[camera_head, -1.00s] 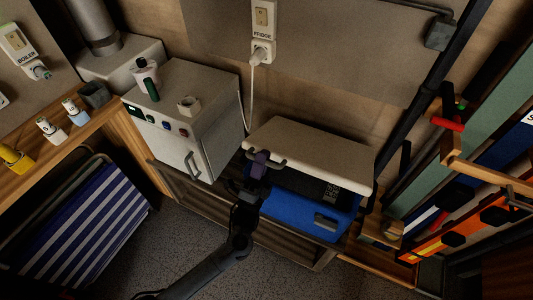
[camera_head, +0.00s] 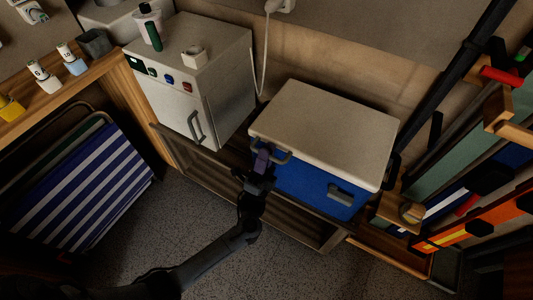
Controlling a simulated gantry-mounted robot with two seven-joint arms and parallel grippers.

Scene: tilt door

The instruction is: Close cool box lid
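The cool box (camera_head: 301,187) has a blue body and stands on a low wooden bench. Its beige lid (camera_head: 325,118) lies down over the body, with no clear gap visible along the front edge. My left gripper (camera_head: 268,158) is at the front left of the lid, by a dark handle or latch there. Its fingers are small and dark, so I cannot tell whether they are open or shut. My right gripper is not in view.
A white fridge (camera_head: 195,90) stands left of the cool box, with a bottle (camera_head: 152,30) on top. A folded striped chair (camera_head: 85,190) is at lower left. Boards and an orange level (camera_head: 468,232) lean at right. The speckled floor in front is clear.

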